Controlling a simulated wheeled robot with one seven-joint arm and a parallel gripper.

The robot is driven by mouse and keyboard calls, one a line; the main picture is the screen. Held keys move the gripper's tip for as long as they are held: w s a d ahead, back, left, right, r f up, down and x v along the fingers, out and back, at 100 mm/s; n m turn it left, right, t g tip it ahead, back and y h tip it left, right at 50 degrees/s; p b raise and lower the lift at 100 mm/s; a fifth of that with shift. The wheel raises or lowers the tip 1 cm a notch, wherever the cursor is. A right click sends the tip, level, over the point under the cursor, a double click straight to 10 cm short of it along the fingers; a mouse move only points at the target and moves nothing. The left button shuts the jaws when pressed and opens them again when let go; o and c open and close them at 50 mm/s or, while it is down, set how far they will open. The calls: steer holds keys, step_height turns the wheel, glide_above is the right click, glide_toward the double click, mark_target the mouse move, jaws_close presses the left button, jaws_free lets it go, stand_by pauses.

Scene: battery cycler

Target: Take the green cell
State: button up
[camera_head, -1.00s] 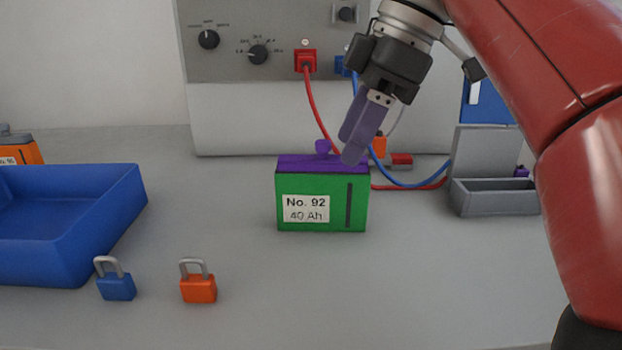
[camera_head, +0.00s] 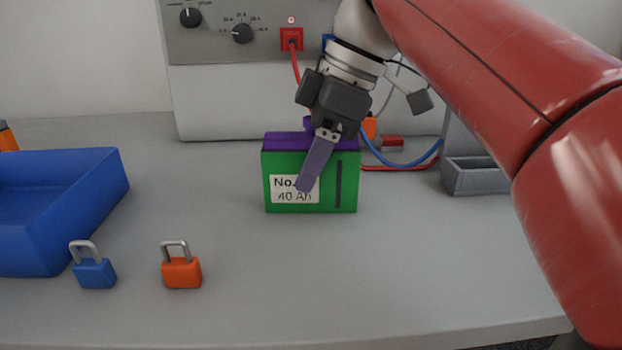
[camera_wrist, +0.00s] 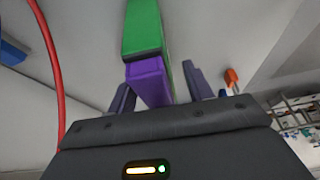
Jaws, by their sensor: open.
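The green cell (camera_head: 328,185), a box with a purple top (camera_head: 285,141) and a white label reading 40 Ah, stands upright on the bench. My gripper (camera_head: 316,165) is over it, with one purple finger in front of its labelled face, covering part of the label. The other finger is mostly hidden in the head view. In the wrist view the purple top (camera_wrist: 150,82) lies between the two spread fingers, with the green body (camera_wrist: 142,28) beyond. The gripper is open; I cannot tell whether a finger touches the cell.
A blue tray (camera_head: 105,185) stands at the left. A blue padlock (camera_head: 93,273) and an orange padlock (camera_head: 182,272) stand in front. The grey cycler (camera_head: 220,100) with red and blue cables is behind, and a grey holder (camera_head: 470,178) is at the right.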

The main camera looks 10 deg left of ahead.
jaws_close()
steer(key=shift+r, duration=0.15)
